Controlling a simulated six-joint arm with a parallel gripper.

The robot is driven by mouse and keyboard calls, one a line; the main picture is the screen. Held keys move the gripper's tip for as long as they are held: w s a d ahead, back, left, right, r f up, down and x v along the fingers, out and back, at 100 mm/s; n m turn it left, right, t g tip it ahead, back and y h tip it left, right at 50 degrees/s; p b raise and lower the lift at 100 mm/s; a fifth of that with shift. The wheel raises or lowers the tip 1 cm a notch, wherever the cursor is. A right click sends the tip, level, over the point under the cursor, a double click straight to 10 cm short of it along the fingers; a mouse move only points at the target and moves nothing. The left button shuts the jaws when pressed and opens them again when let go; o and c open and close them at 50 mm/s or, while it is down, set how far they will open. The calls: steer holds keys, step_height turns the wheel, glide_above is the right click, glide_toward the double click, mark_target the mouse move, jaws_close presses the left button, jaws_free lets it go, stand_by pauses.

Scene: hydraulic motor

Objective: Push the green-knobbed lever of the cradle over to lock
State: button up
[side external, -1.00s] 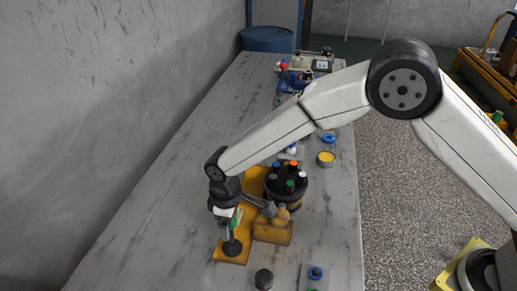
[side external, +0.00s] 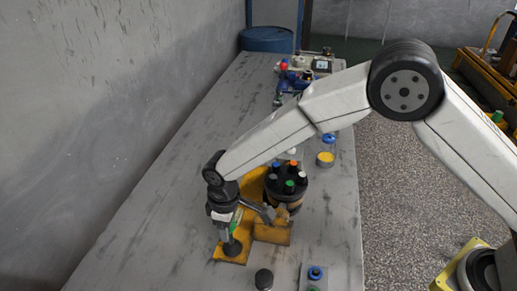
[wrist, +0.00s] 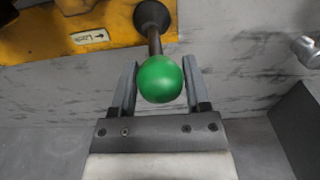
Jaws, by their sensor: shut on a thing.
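The green knob (wrist: 160,79) tops a short dark lever (wrist: 155,42) that rises from a round black boot on the yellow cradle (wrist: 35,38). My gripper (wrist: 160,68) is shut on the green knob, one finger on each side of it. In the side view my gripper (side external: 231,218) points down over the near left end of the cradle (side external: 222,254), and a bit of the green knob (side external: 236,222) shows beside it. A label (wrist: 90,37) reading "Lock" with an arrow pointing right lies on the cradle, left of the lever.
A small black knob part (side external: 263,279) and a plate with a blue cap (side external: 316,272) lie at the near edge. The table (side external: 150,215) is bare to the left.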

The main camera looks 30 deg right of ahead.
steer(key=shift+s+a+f, duration=0.3)
steer(key=shift+s+a, duration=0.55)
steer(key=shift+s, duration=0.1)
stand_by(1.0)
steer(key=shift+s+a+f, duration=0.15)
steer(key=shift+s+a, duration=0.05)
steer(key=shift+a, duration=0.05)
steer(key=shift+s, duration=0.1)
stand_by(0.4)
steer(key=shift+s+a+f, duration=0.1)
steer(key=shift+a, duration=0.1)
steer(key=shift+o, duration=0.2)
steer(key=shift+s+a+f, duration=0.3)
steer(key=shift+s, duration=0.05)
steer(key=shift+s+a+f, duration=0.1)
steer(key=shift+s+f, duration=0.05)
steer(key=shift+s, duration=0.05)
steer(key=o, duration=0.8)
steer(key=shift+c, duration=0.2)
steer(key=shift+w, duration=0.1)
steer(key=shift+w+r, duration=0.1)
steer(key=shift+r, duration=0.15)
